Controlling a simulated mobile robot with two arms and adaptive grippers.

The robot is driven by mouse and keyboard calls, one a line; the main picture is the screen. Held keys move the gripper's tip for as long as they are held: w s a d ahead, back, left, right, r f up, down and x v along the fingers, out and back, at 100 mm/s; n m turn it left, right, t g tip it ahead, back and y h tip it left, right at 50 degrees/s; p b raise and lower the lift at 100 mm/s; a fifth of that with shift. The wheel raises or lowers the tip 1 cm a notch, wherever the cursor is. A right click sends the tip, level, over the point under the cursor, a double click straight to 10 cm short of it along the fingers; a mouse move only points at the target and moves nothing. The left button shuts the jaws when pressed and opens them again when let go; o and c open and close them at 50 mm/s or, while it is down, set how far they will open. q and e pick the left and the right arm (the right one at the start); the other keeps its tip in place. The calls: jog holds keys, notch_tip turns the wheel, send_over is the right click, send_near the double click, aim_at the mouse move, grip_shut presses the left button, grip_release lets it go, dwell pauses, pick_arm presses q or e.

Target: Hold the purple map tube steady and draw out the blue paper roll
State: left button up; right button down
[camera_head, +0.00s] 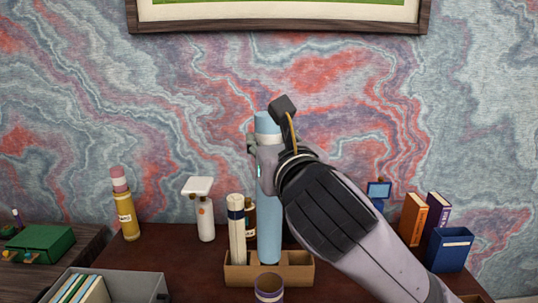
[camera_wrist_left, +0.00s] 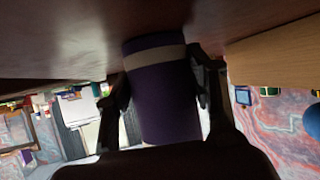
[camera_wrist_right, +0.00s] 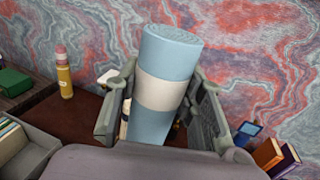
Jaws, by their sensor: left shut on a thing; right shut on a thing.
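The blue paper roll (camera_head: 270,225) stands upright with a white band near its top. My right gripper (camera_head: 267,160) is shut on its upper part; the right wrist view (camera_wrist_right: 160,100) shows the roll between both fingers. The purple map tube (camera_head: 268,294) shows at the bottom edge of the head view, its open rim just below the roll's lower end. The roll's lower end looks clear of the rim. In the left wrist view, my left gripper (camera_wrist_left: 165,95) is shut on the purple tube (camera_wrist_left: 165,105), which has a pale band. The left gripper is outside the head view.
A wooden holder (camera_head: 298,272) with a cream roll (camera_head: 236,225) stands behind the tube. A yellow bottle (camera_head: 126,215) and a white-topped item (camera_head: 205,215) are left. Books (camera_head: 413,220) and a blue bin (camera_head: 449,250) are right. A grey box (camera_head: 145,287) is front left.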

pick_arm(q)
jog(key=o, duration=0.9)
jog(key=shift+o, duration=0.2)
